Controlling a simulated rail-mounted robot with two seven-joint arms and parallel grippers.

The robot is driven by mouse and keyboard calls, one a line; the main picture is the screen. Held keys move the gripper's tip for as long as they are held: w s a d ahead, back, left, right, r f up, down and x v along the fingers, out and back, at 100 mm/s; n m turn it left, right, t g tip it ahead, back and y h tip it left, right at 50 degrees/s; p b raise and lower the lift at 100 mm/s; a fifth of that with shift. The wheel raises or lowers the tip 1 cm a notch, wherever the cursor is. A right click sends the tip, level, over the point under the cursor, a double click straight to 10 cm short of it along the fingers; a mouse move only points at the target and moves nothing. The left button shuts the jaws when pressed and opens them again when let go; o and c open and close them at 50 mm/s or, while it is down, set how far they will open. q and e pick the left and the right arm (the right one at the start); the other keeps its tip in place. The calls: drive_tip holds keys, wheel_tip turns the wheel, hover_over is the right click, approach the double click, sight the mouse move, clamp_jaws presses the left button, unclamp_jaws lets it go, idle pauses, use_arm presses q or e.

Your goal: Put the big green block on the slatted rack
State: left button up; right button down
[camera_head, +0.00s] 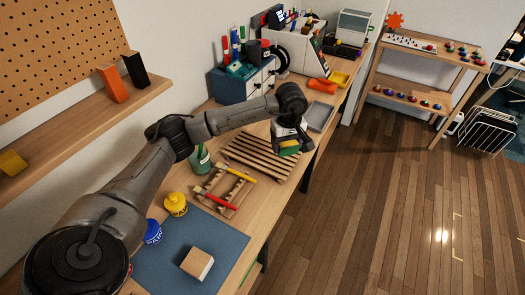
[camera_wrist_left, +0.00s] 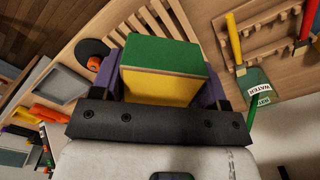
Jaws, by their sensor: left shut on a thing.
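The big green block (camera_head: 289,147) hangs in my left gripper (camera_head: 288,139), over or beside the far right end of the slatted rack (camera_head: 257,160). In the left wrist view the block (camera_wrist_left: 160,52) shows a green face and a yellow face, between the purple fingers of my left gripper (camera_wrist_left: 162,80). The gripper is shut on it. The slatted rack (camera_wrist_left: 150,17) shows behind the block there, partly hidden. I cannot tell the block's exact height above it. My right gripper is not in view.
A wooden holder with brushes (camera_head: 226,188) and a green water bottle (camera_head: 199,160) stand near the rack. A grey tray (camera_head: 320,117) lies beyond it. A blue mat (camera_head: 170,262) with a wooden block (camera_head: 197,263) is nearer. The table's right edge is close to the gripper.

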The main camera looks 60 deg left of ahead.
use_arm(q)
drive_tip(key=b, duration=0.2)
hover_over(262, 153)
wheel_tip(262, 153, down, 7)
drive_tip(key=shift+r, duration=0.2)
drive_tip(key=shift+f, duration=2.05)
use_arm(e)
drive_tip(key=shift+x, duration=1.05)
use_arm(q)
drive_tip(key=shift+f, duration=0.1)
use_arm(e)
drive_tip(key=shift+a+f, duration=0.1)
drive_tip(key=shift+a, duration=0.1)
use_arm(q)
drive_tip(key=o, duration=1)
drive_tip(key=shift+c, duration=0.2)
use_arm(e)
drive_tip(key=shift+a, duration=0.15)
use_arm(q)
drive_tip(key=shift+r, duration=0.3)
wheel_tip(262, 153, up, 12)
drive_tip(key=p, duration=0.1)
drive_tip(key=shift+f+p, duration=0.15)
drive_tip(key=shift+p, duration=0.2)
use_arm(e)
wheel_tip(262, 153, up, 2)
